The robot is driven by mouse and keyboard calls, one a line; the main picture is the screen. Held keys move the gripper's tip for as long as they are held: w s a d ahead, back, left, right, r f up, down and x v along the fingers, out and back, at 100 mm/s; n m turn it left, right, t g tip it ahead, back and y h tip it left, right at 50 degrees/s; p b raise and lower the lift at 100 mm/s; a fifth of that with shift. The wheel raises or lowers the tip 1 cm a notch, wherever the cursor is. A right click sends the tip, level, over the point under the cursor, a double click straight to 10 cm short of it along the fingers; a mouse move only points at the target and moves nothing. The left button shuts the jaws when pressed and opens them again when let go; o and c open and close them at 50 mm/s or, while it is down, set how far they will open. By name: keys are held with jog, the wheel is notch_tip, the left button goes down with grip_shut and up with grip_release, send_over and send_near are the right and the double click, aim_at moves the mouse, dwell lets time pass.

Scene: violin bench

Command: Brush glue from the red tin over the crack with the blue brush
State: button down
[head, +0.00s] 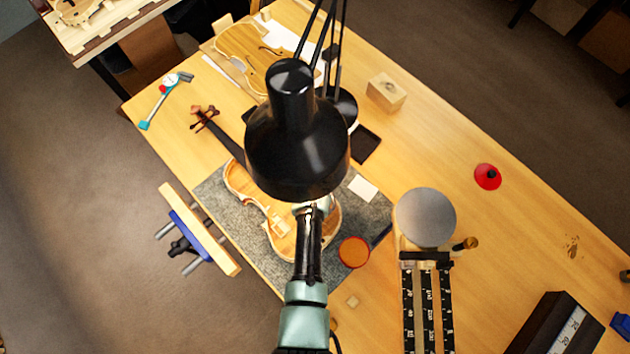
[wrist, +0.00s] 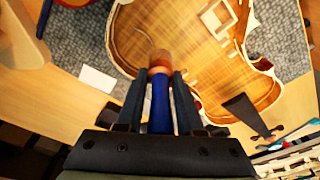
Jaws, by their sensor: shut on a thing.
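My gripper (wrist: 158,92) is shut on the blue brush (wrist: 160,108) in the wrist view. The brush's brown bristle end (wrist: 160,60) points away from me, over the edge of the pale violin body (wrist: 205,45). I cannot tell whether the bristles touch the wood. In the head view the violin (head: 238,181) lies on a grey mat (head: 215,197), partly hidden by the lamp and my arm. The round red tin (head: 354,252), orange inside, stands on the mat right of my arm. My gripper is mostly hidden under the lamp there. I cannot make out the crack.
A black desk lamp (head: 297,150) hangs over the violin and blocks the head view. A white card (head: 362,188), a dark blue bar (head: 382,235) and a stand with a round grey disc (head: 425,217) are nearby. A clamp (head: 200,230) sits at the bench edge.

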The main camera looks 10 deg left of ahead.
jog(key=shift+s+d+r+p, duration=0.15)
jog(key=shift+s+d+p, duration=0.4)
jog(key=shift+d+p, duration=0.15)
jog(key=shift+s+d+p, duration=0.5)
jog(key=shift+s+d, duration=0.2)
jog(key=shift+d, duration=0.25)
jog(key=shift+s+d+p, duration=0.45)
jog(key=shift+s+d, duration=0.2)
jog(key=shift+d, duration=0.3)
jog(key=shift+r, duration=0.15)
notch_tip(320, 180, up, 6)
jog(key=p, duration=0.5)
jog(key=shift+p, duration=0.4)
